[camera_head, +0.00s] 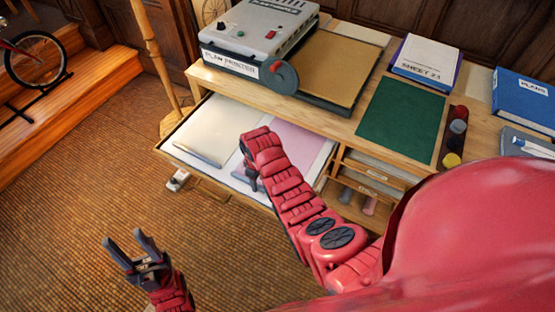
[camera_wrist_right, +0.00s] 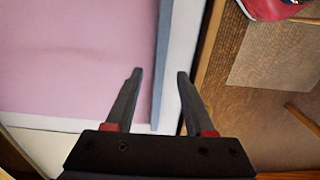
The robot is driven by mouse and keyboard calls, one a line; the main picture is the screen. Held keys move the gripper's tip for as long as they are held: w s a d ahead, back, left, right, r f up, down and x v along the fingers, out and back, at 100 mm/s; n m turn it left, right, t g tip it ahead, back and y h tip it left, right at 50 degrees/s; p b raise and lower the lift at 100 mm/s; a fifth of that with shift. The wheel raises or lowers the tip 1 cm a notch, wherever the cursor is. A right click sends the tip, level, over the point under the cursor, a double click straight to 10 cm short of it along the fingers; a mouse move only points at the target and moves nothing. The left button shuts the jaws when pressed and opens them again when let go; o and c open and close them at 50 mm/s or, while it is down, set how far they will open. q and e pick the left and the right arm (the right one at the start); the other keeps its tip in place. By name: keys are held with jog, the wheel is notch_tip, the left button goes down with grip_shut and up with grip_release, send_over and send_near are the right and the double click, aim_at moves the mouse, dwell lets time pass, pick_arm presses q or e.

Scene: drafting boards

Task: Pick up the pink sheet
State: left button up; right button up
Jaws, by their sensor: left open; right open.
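The pink sheet (camera_head: 298,142) lies flat in the open drawer (camera_head: 176,150), right of a pale sheet (camera_head: 212,122). My right forearm hides part of it. My right gripper (camera_head: 253,184) points down over the front part of the pink sheet. In the right wrist view, the pink sheet (camera_wrist_right: 75,50) fills the upper left. My right gripper (camera_wrist_right: 157,76) is open there, with a blue-grey strip (camera_wrist_right: 162,60) showing between its empty fingers. Whether the fingers touch anything is unclear. My left gripper (camera_head: 128,248) is open and empty over the floor at lower left.
The desk above the drawer holds a grey machine (camera_head: 262,38), a brown board (camera_head: 338,70), a green mat (camera_head: 401,118) and binders (camera_head: 425,60). Small compartments (camera_head: 375,172) lie right of the drawer. A small device (camera_head: 178,180) is at the drawer's front.

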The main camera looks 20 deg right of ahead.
jog(key=shift+f, duration=1.05)
grip_shut()
